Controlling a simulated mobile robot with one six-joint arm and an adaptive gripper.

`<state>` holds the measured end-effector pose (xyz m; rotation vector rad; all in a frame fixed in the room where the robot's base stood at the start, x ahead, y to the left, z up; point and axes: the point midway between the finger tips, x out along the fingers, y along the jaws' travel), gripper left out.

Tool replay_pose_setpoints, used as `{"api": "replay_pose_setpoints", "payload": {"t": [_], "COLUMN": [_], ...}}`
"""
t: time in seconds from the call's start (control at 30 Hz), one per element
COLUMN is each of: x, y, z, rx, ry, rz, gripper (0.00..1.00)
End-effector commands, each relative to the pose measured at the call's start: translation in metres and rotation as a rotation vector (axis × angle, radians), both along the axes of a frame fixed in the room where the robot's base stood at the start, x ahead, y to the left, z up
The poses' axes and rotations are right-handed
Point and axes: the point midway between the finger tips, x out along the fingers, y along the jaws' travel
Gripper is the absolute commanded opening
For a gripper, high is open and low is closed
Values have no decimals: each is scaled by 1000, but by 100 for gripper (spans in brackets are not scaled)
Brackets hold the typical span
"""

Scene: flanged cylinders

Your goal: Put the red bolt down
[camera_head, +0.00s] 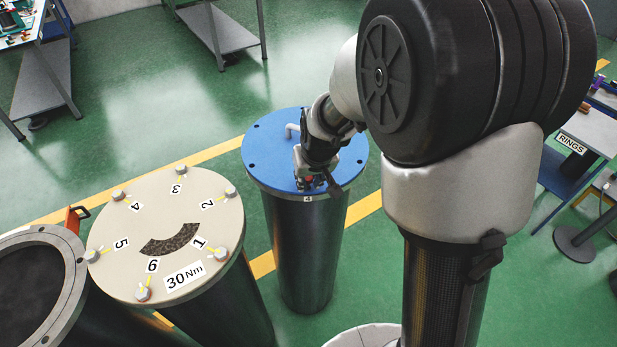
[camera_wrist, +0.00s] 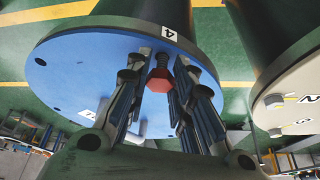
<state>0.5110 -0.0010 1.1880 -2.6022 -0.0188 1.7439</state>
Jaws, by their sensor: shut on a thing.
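The red bolt (camera_wrist: 160,80) sits between the fingers of my gripper (camera_wrist: 160,76) in the wrist view, with a red head and a dark threaded shank. My gripper is shut on it. In the head view, my gripper (camera_head: 311,182) is at the near edge of the blue flange lid (camera_head: 265,150), close to the label 4, and only a bit of red (camera_head: 309,179) shows between the fingers. The blue lid also shows in the wrist view (camera_wrist: 75,65). Whether the bolt touches the lid or sits in a hole I cannot tell.
A beige-topped cylinder (camera_head: 180,205) with several bolts and numbers stands to the left. An open dark cylinder (camera_head: 65,240) is at far left. A pale handle (camera_head: 291,128) stands on the blue lid. A table marked RINGS (camera_head: 590,130) is at right.

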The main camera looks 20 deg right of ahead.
Motion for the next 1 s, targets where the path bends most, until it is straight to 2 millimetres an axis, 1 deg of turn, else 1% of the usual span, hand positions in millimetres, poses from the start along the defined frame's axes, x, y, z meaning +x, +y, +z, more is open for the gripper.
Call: {"api": "replay_pose_setpoints", "payload": {"t": [0.4, 0.5, 0.53, 0.83, 1.0], "x": [0, -1, -1, -3, -3], "y": [0, 0, 0, 0, 0], "z": [-13, -13, -14, -16, -16], "rx": [0, 0, 0, 1, 1], "ry": [0, 3, 4, 11, 12], "rz": [0, 0, 0, 0, 0], "gripper": [0, 0, 22, 42, 42]}}
